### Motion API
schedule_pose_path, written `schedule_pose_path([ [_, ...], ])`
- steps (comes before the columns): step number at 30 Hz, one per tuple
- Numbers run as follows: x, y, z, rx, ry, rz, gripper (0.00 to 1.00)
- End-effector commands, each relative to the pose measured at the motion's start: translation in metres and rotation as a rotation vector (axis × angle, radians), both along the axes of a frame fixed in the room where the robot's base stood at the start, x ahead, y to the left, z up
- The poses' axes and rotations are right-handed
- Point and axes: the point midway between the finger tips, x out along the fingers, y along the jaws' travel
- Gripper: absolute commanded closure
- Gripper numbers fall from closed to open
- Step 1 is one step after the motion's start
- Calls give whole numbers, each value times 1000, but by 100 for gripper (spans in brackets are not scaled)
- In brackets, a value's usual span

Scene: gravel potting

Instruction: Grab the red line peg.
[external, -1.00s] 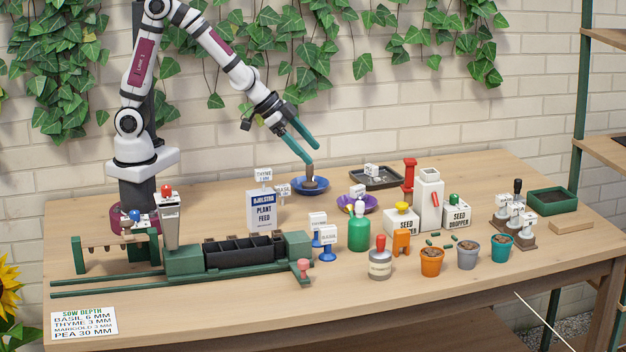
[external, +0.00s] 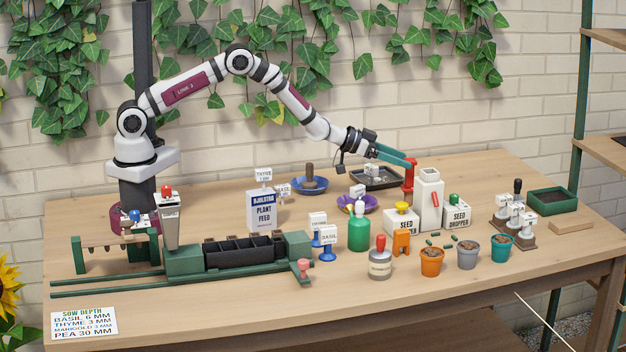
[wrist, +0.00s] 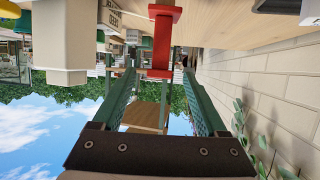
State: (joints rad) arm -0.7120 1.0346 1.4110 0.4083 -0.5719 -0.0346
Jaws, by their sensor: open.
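The red line peg (external: 409,174) stands upright on the table, left of the white box-shaped dispenser. It is a post with wider ends. It also shows upside down in the wrist view (wrist: 161,42), with its top end between the two green fingertips. My gripper (external: 411,162) reaches in from the left at the peg's top. In the wrist view my gripper (wrist: 157,76) is open, one finger on each side of the peg. I cannot tell whether either finger touches it.
The white dispenser (external: 428,190) stands close right of the peg. A dark tray (external: 390,183) lies behind left, and a purple saucer (external: 371,207) to the left. A yellow-topped seed dropper (external: 402,220) stands in front.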

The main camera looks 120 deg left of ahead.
Motion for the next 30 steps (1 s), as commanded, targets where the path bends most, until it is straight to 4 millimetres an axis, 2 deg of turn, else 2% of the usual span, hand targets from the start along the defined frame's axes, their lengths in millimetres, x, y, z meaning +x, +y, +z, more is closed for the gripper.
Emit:
schedule_pose_path([
  [3, 13, 8, -7, -1, 0, -2, 24],
  [11, 16, 9, -8, -2, 0, -1, 26],
  [23, 15, 9, -8, -2, 0, -1, 98],
  [30, 15, 9, -7, -2, 0, -1, 100],
])
